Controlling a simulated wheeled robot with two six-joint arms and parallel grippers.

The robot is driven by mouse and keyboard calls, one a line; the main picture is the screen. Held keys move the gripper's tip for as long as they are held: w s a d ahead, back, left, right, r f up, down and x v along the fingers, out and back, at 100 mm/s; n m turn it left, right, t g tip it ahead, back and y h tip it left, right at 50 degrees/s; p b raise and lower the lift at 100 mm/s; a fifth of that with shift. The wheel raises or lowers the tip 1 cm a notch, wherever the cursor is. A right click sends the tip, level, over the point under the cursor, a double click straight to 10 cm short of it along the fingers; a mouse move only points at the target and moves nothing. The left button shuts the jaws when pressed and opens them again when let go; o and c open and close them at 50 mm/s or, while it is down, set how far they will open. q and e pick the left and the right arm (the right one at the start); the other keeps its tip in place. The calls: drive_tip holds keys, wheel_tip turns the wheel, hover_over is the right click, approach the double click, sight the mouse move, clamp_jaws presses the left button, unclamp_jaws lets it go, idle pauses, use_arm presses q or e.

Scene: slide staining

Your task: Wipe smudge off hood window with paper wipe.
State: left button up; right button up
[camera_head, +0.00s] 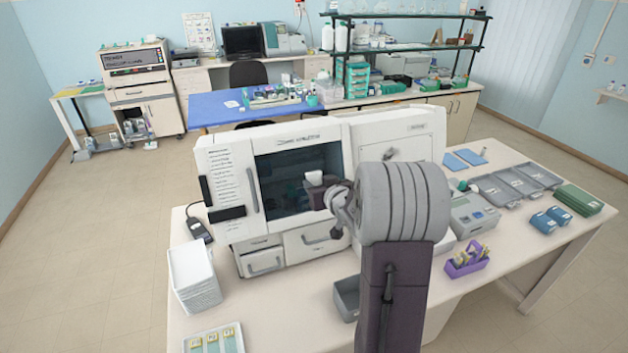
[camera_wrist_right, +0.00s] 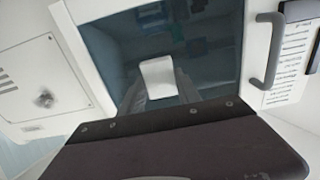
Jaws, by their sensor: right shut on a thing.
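The hood window (camera_head: 296,180) is a dark glass pane in the front of the white machine in the middle of the table. My right gripper (camera_head: 318,184) is up at the right part of this window, shut on a small white paper wipe (camera_head: 314,177). In the right wrist view the wipe (camera_wrist_right: 158,77) shows as a white square in front of the dark glass (camera_wrist_right: 195,50). I cannot tell whether it touches the glass. No smudge can be made out. My left gripper is not in view.
The window's door handle (camera_head: 253,190) stands out at its left. A stack of white trays (camera_head: 196,277) is at the table's left. A grey bin (camera_head: 346,297) and a purple caddy (camera_head: 466,262) stand on the table to either side of my right arm.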

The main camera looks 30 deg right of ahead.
drive_tip(key=shift+v, duration=1.25)
drive_tip(key=shift+w+f, duration=0.1)
drive_tip(key=shift+s+r+p, duration=0.2)
drive_tip(key=shift+s+p, duration=0.05)
drive_tip(key=shift+p, duration=0.1)
drive_tip(key=v, duration=0.2)
drive_tip(key=shift+s+p, duration=0.3)
drive_tip(key=shift+w, duration=0.15)
